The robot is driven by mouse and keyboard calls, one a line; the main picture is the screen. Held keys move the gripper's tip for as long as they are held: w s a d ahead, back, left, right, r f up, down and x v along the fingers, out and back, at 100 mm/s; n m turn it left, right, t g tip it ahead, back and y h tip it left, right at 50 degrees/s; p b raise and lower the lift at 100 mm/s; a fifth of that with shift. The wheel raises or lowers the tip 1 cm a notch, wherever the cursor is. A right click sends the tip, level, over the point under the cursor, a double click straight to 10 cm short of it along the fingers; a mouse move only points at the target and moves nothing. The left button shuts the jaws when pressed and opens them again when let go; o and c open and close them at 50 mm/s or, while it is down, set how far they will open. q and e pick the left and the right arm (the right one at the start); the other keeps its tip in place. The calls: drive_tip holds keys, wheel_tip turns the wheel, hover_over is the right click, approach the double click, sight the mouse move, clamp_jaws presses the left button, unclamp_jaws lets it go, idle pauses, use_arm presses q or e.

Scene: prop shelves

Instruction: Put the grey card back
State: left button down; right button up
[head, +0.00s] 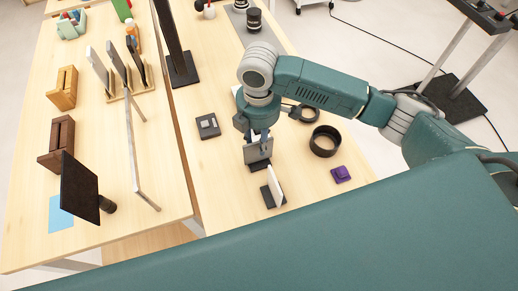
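A grey card (259,153) stands upright at a small black stand (258,166) on the right-hand table. My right gripper (258,138) points down directly over this card, with its fingers at the card's top edge. The fingers overlap the card, so I cannot tell whether they are closed on it. A white card (275,184) stands tilted in a second black stand (268,197) just in front. On the left-hand table, a wooden slotted rack (128,93) holds several upright grey and dark panels. My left gripper is not in view.
A tall dark panel (174,40) stands behind. A gap separates the tables.

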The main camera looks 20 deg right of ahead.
wheel_tip(320, 180, up, 6)
drive_tip(key=shift+f+b, duration=0.15)
drive_tip(key=shift+b, duration=0.2)
idle(0.4)
